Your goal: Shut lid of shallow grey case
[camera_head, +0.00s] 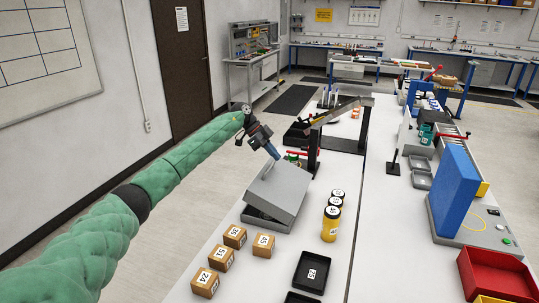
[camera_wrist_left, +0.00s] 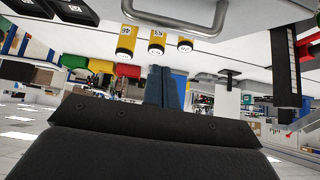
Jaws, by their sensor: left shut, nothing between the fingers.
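The shallow grey case (camera_head: 267,221) stands on the white table in the head view. Its grey lid (camera_head: 280,189) is tilted over the base, with a dark wedge-shaped gap between them, so it is partly open. My left gripper (camera_head: 275,156) is shut and empty, its blue fingers pointing down at the lid's far edge. I cannot tell whether they touch it. In the left wrist view the shut blue fingers (camera_wrist_left: 164,88) are near a grey surface with a metal handle (camera_wrist_left: 222,18). My right gripper is not in view.
Several numbered boxes (camera_head: 235,237) stand in front of the case. Yellow bottles with black caps (camera_head: 331,223) stand to its right. Black trays (camera_head: 311,272) lie nearer me. A dark frame (camera_head: 314,150) rises behind the case. A blue panel (camera_head: 454,190) stands farther right.

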